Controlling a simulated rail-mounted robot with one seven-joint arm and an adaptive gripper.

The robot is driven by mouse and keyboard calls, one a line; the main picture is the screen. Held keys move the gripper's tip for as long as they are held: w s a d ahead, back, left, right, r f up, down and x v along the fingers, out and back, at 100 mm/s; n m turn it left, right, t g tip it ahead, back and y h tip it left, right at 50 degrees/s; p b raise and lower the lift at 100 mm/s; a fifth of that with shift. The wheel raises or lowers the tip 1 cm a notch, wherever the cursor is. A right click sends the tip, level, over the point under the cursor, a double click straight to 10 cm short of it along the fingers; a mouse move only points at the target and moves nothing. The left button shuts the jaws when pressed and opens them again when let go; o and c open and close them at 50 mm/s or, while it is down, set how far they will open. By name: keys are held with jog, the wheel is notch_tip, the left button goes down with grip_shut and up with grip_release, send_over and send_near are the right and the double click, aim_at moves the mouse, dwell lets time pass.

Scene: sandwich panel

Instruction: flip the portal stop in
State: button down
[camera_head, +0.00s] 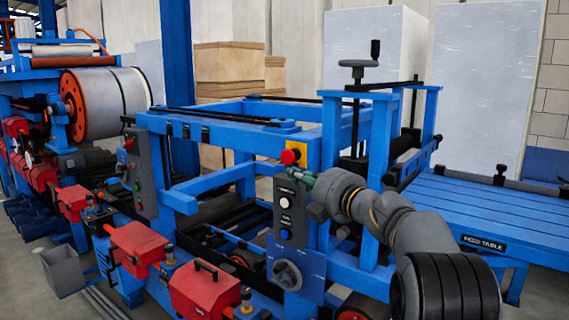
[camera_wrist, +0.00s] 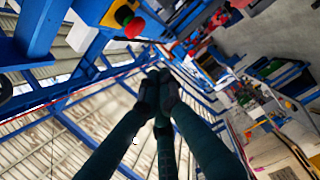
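A red mushroom-shaped stop button (camera_head: 289,157) with a yellow housing sits at the top of a grey control panel (camera_head: 284,222) on the blue portal frame. It also shows in the wrist view as a red knob (camera_wrist: 134,28) with a yellow collar, up and left of the fingertips. My gripper (camera_head: 296,174) is in front of the panel's upper part, just below and right of the red button. In the wrist view my gripper (camera_wrist: 158,74) has its dark fingers converging with tips together and nothing visible between them. Whether the tips touch the panel is unclear.
A rotary switch (camera_head: 288,273) sits low on a blue plate under the panel. A handwheel (camera_head: 358,64) stands above the portal. The blue feed table (camera_head: 500,215) extends right. Red boxes (camera_head: 137,246) and a second control panel (camera_head: 141,175) stand left.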

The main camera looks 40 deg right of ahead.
aim_at(284, 162)
jog(key=w+d+p, duration=0.1)
jog(key=w, duration=0.2)
jog(key=w+d+p, duration=0.2)
jog(key=w, duration=0.2)
jog(key=w+d+p, duration=0.1)
jog(key=w+p, duration=0.1)
jog(key=w, duration=0.1)
jog(key=shift+w+d+f, duration=0.1)
jog(key=shift+w+d, duration=0.1)
jog(key=shift+d, duration=0.1)
jog(key=shift+d+p, duration=0.2)
jog(key=shift+p, duration=0.1)
jog(key=shift+w+f, duration=0.1)
jog(key=shift+a, duration=0.1)
